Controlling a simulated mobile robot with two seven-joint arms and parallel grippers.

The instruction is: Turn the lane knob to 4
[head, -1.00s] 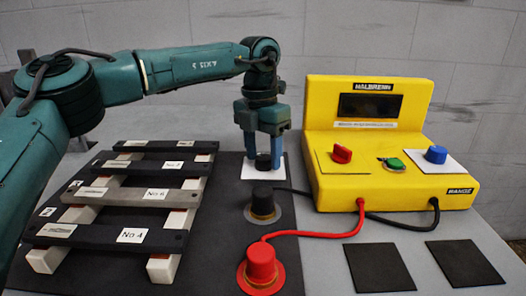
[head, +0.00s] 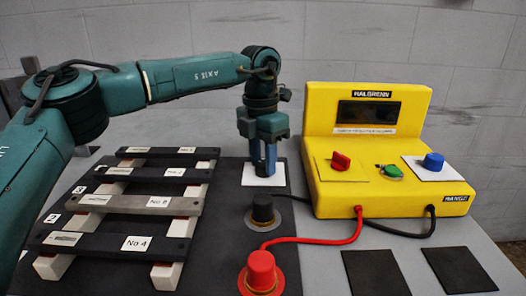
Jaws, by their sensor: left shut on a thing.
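My left gripper (head: 263,160) points straight down in the middle of the view, its blue fingers close together over a white square plate (head: 278,181). It is shut on the small black knob that stands on this plate; the fingers now hide most or all of the knob. I cannot read any marks on the plate, nor tell which way the knob points. No label in view names this as the lane knob. My right gripper is not in view.
A slatted rack (head: 160,202) with numbered labels stands left. A black plug (head: 263,208) and a red plug (head: 261,271) stand in front of my gripper. The yellow meter (head: 340,195) with red, green and blue knobs is right. Two dark pads (head: 376,273) lie front right.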

